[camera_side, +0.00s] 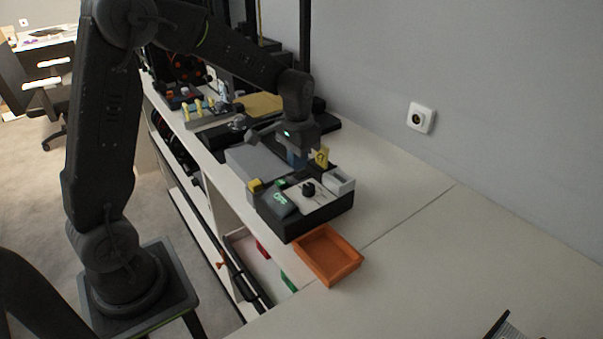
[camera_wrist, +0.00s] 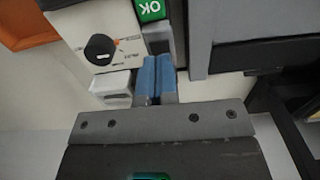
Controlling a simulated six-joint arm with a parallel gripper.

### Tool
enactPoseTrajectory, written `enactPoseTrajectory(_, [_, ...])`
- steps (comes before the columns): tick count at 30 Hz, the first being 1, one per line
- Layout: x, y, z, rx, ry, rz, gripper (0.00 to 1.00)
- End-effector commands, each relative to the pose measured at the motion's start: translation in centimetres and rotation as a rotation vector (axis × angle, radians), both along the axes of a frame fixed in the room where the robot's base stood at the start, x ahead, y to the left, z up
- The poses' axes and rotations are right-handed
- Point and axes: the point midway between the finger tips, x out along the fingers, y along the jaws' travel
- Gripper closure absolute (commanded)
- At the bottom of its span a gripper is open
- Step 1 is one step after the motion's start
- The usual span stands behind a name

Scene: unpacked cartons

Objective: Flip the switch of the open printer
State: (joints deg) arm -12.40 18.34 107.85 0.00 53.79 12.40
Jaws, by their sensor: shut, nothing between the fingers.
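The device (camera_side: 322,215) has a dark base and a light panel with a black knob (camera_side: 308,188) and a green-lit display (camera_side: 280,203). My gripper (camera_side: 297,163) is over the device's back part, beside a yellow tag. Its blue fingers (camera_wrist: 156,64) are shut together and empty. Their tips are by a small grey block (camera_wrist: 158,36) below the OK label; I cannot tell if they touch it. I cannot tell which part is the switch.
A yellow tag (camera_side: 321,157) and a white open box (camera_side: 341,181) sit on the device's back right. An orange tray (camera_side: 327,256) is in front. A grey flat casing (camera_side: 253,163) is on the left. The right-hand tabletop (camera_side: 450,260) is largely clear. A wall socket (camera_side: 421,118) is behind.

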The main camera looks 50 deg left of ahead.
Motion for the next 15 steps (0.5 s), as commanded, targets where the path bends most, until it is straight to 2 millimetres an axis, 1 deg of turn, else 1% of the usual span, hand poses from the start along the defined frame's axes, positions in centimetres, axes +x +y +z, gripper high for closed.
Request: enactPoseTrajectory(15, [0.0,0.0,4.0,0.000,-0.002,0.000,1.00])
